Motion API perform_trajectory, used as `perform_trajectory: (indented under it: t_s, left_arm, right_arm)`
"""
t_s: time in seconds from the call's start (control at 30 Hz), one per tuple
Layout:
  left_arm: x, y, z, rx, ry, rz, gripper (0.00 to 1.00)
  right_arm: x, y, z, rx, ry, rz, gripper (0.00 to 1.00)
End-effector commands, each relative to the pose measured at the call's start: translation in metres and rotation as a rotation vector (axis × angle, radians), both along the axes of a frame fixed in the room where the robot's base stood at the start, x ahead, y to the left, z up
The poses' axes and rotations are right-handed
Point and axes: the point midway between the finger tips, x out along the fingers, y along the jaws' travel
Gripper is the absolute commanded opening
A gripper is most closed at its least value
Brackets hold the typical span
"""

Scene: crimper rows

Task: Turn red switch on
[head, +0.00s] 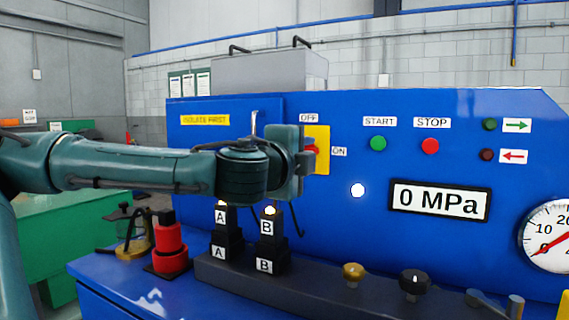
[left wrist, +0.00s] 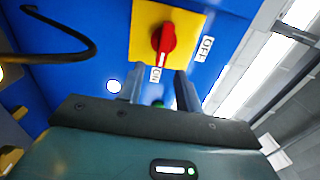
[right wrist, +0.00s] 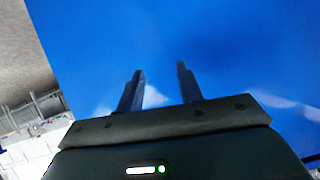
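The red switch (left wrist: 164,42) is a rotary knob on a yellow plate (left wrist: 141,38) on the blue panel. In the left wrist view its white mark points toward the ON label (left wrist: 155,74), away from the OFF label (left wrist: 206,46). In the head view the knob (head: 313,148) is mostly hidden behind my left gripper (head: 306,160). My left gripper (left wrist: 160,84) is open, its fingers apart and empty, just short of the knob. My right gripper (right wrist: 160,75) is open and empty, facing a plain blue surface; it is out of the head view.
Right of the switch are a green START button (head: 378,143), a red STOP button (head: 430,146), a 0 MPa display (head: 440,201) and a round gauge (head: 549,238). Below my left arm stand black A and B blocks (head: 267,247) and a red cylinder (head: 169,255).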

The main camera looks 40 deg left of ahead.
Motion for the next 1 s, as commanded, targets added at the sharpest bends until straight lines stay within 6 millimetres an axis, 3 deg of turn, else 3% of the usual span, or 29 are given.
perform_trajectory:
  t_s: [0.5, 0.7, 1.0]
  left_arm:
    - [-0.076, -0.024, -0.001, 0.002, -0.004, 0.0, 0.35]
    - [-0.089, -0.028, -0.001, 0.001, -0.001, 0.001, 0.35]
    - [-0.09, -0.029, -0.001, 0.001, 0.001, 0.0, 0.35]
  right_arm:
    - [0.002, 0.001, -0.005, 0.02, -0.009, -0.004, 0.36]
    - [0.001, 0.0, -0.006, 0.027, -0.011, -0.008, 0.36]
    - [0.0, 0.0, -0.006, 0.029, -0.009, -0.01, 0.36]
